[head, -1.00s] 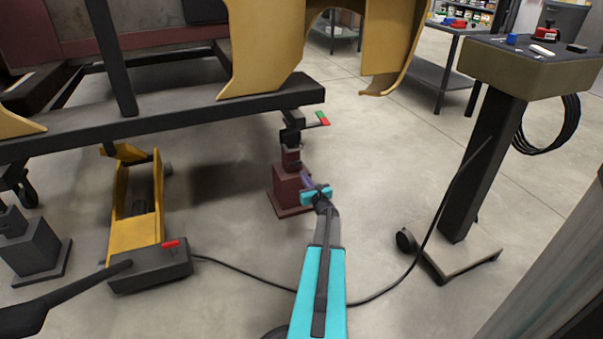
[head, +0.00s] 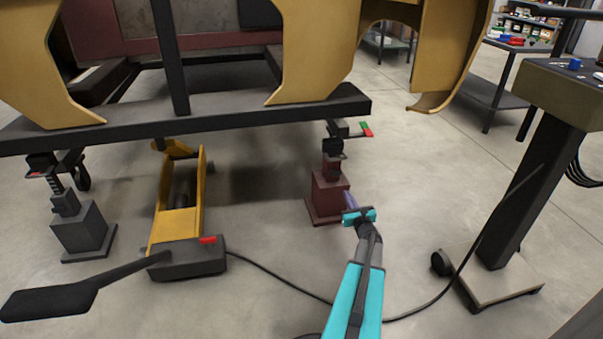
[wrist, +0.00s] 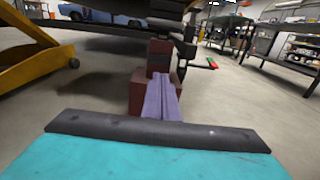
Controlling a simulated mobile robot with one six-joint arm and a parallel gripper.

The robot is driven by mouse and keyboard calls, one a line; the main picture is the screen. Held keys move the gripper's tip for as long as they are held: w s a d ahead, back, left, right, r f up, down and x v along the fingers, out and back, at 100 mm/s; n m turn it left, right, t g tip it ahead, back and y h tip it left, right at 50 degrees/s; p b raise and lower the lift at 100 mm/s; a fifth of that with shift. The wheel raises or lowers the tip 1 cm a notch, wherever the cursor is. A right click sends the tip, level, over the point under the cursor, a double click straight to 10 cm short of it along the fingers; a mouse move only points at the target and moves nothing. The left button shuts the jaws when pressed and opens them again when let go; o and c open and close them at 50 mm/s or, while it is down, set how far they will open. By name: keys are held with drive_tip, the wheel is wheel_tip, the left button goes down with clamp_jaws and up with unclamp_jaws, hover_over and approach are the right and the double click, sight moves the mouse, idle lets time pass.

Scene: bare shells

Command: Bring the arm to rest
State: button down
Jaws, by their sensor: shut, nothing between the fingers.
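My gripper (head: 350,200) is at the end of my turquoise arm, low over the floor in the head view. Its purple fingers are closed together with nothing between them; they also show shut in the wrist view (wrist: 161,97). In both views the fingers overlap the dark red jack stand (head: 329,197), which is also in the wrist view (wrist: 138,93). They look short of it, but I cannot tell the exact gap.
A dark frame beam (head: 230,112) carries yellow body panels (head: 315,50) above the stand. A yellow floor jack (head: 178,225) and a grey stand (head: 80,230) are at left. A cable (head: 280,285) crosses the floor to a pedestal (head: 525,190) at right.

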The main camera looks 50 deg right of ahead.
drive_tip(key=w+a+r+n+t+y+p, duration=0.15)
drive_tip(key=w+a+r+y+p, duration=0.35)
drive_tip(key=w+a, duration=0.6)
drive_tip(key=w+a+r+n+t+y+p, duration=0.1)
drive_tip(key=w+a+r+n+p, duration=0.15)
drive_tip(key=w+a+p, duration=0.85)
drive_tip(key=w+a+r+m+g+y+p, duration=0.15)
drive_tip(key=a+p, duration=0.35)
drive_tip(key=a, duration=0.9)
drive_tip(key=w+a+r+m+g+y+p, duration=0.1)
drive_tip(key=w+a+m+g+p, duration=0.2)
drive_tip(key=a, duration=1.1)
drive_tip(key=s+a+f+m+g+p, duration=0.3)
drive_tip(key=s+a+m+g+p, duration=0.6)
drive_tip(key=s+a, duration=0.9)
drive_tip(key=s+a+r+m+g+y+p, duration=0.1)
drive_tip(key=s+m+g, duration=0.3)
drive_tip(key=s+m, duration=0.5)
drive_tip(key=s+a+r+m+g+y+p, duration=0.1)
drive_tip(key=s+m+g, duration=0.4)
drive_tip(key=s+m, duration=0.5)
drive_tip(key=s+a+r+p, duration=0.1)
drive_tip(key=s+a, duration=0.1)
drive_tip(key=s, duration=0.5)
drive_tip(key=shift+s, duration=0.4)
